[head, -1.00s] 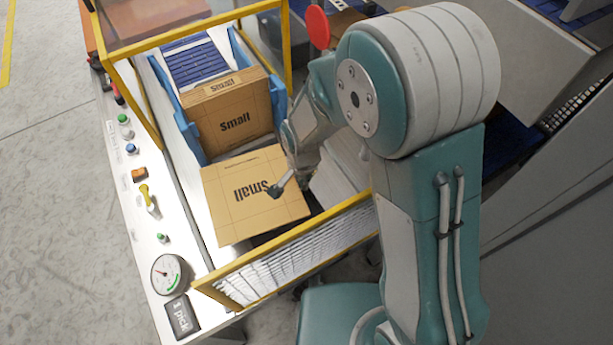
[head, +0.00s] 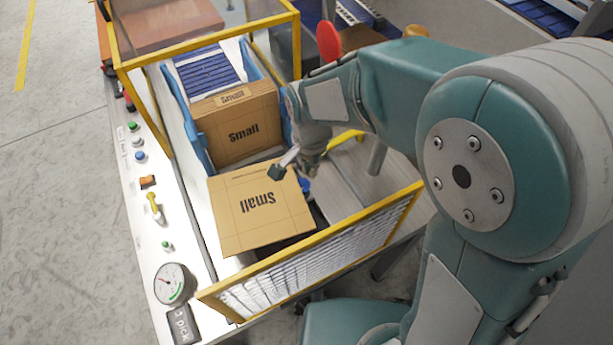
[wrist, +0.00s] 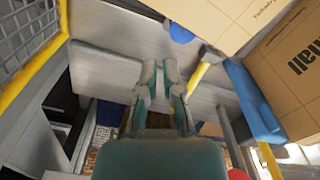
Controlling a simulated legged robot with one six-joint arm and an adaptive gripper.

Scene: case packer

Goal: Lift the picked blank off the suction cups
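The picked blank (head: 245,212) is a flat tan cardboard sheet printed "Small", tilted in front of the magazine. It fills part of the top of the wrist view (wrist: 222,18). A blue round part, perhaps a suction cup (wrist: 180,33), shows by its edge; the other cups are hidden. My gripper (head: 287,172) is by the blank's upper right corner, one dark fingertip overlapping it in the head view. In the wrist view my gripper (wrist: 160,75) is open, with nothing between the fingers and the blank off to the upper right.
More "Small" blanks (head: 240,130) stand in the magazine between blue side guides (head: 186,133). A yellow guard frame (head: 315,240) rises around the station. A control strip with buttons and a gauge (head: 170,284) runs along the left. Pale panels (wrist: 105,72) lie beyond my fingers.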

